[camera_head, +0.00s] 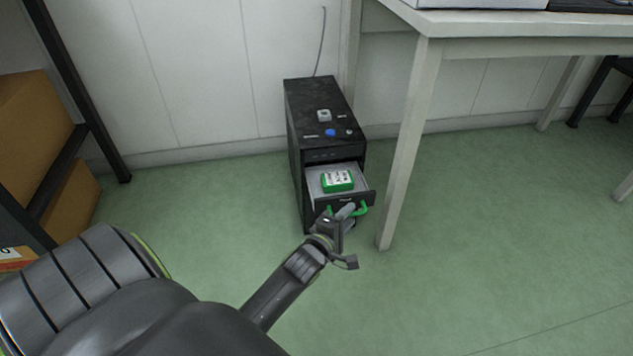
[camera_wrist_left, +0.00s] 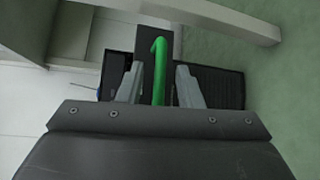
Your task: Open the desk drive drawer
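A black desk drive cabinet (camera_head: 297,140) stands on the floor against the wall. Its drawer (camera_head: 371,197) is pulled out, and a green and white item (camera_head: 338,181) lies inside. A green handle (camera_head: 361,209) is on the drawer front. My left gripper (camera_head: 347,211) is at the handle. In the left wrist view the green handle (camera_wrist_left: 159,70) lies between the two grey fingers (camera_wrist_left: 160,85), with a visible gap on both sides, so the fingers are apart. My right gripper is not in view.
A white desk leg (camera_head: 408,145) stands close to the right of the drawer. A dark shelf with cardboard boxes (camera_head: 35,115) is at the left. Small items, one blue (camera_head: 330,132), sit on the cabinet top. Green floor (camera_head: 480,230) is clear in front.

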